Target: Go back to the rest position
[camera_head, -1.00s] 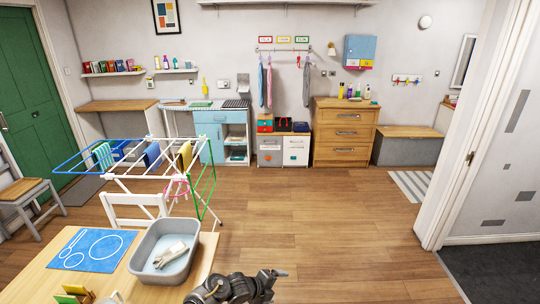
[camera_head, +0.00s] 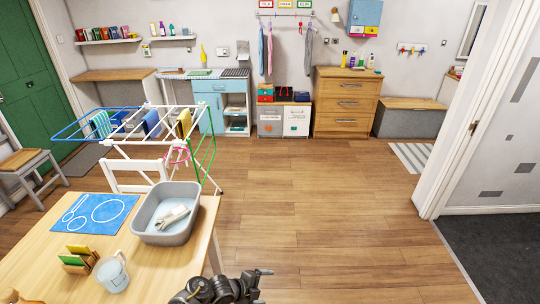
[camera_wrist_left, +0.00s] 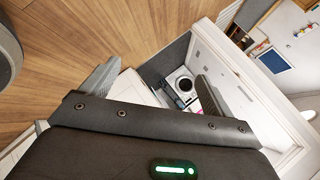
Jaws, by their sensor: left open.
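My left gripper (camera_head: 262,281) is at the bottom edge of the head view, just right of the wooden table. The left wrist view shows its two fingers (camera_wrist_left: 158,80) wide apart with nothing between them. It holds nothing and is apart from the table. My right gripper is in neither view.
A drying rack (camera_head: 150,165) stands behind. A doorway frame (camera_head: 450,130) is right. The middle floor (camera_head: 320,220) is clear.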

